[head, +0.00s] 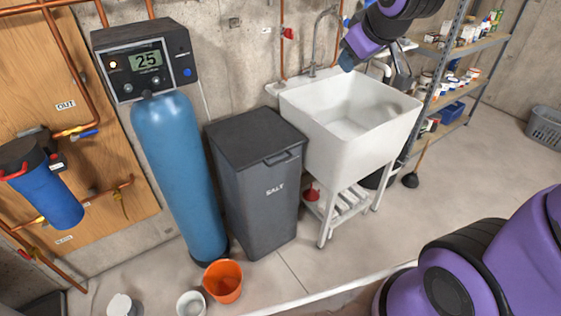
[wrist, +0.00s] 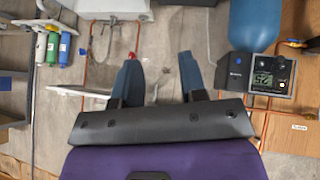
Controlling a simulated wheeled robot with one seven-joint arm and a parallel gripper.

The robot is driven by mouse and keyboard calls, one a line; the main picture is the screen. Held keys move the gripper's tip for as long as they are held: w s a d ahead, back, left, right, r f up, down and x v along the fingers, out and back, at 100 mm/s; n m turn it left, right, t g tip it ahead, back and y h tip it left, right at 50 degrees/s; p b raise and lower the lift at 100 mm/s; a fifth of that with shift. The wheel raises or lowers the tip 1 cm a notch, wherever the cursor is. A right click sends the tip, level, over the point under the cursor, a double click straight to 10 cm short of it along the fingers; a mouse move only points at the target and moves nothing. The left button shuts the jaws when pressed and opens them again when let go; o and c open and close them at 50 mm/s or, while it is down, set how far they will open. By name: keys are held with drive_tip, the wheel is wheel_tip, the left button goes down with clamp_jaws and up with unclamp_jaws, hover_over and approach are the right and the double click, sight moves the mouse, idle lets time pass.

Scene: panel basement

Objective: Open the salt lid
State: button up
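The salt bin (head: 265,195) is a tall dark grey box marked SALT, standing on the floor between the blue tank and the white sink. Its lid (head: 255,137) is flat and shut, with a handle (head: 283,157) at the front edge. My gripper (head: 375,66) is up over the back of the sink, to the right of the bin and well apart from it. In the wrist view my gripper (wrist: 160,80) shows two blue fingers spread apart with nothing between them. The bin is hard to make out in the wrist view.
The white sink (head: 350,150) with a faucet stands right beside the bin. The blue tank (head: 172,170) with its control head is on the left. An orange bucket (head: 223,282) sits on the floor in front. A shelf rack (head: 445,85) stands at the right; open floor lies before it.

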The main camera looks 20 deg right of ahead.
sight(281, 160)
drive_tip(key=w+a+f+n+t, duration=0.3)
drive_tip(key=w+f+n, duration=0.5)
drive_tip(key=w+f, duration=1.35)
drive_tip(key=s+f+n+t+y, duration=0.1)
drive_tip(key=f+n+y, duration=0.15)
drive_tip(key=f, duration=0.65)
drive_tip(key=s+a+f+n+t+y, duration=0.15)
drive_tip(key=f+n, duration=0.25)
drive_tip(key=f, duration=0.5)
drive_tip(key=s+f+n+t+y, duration=0.1)
drive_tip(key=f+n, duration=0.2)
drive_tip(key=f, duration=0.6)
drive_tip(key=x, duration=1)
drive_tip(key=shift+w+r, duration=0.2)
drive_tip(key=shift+w, duration=0.3)
clamp_jaws()
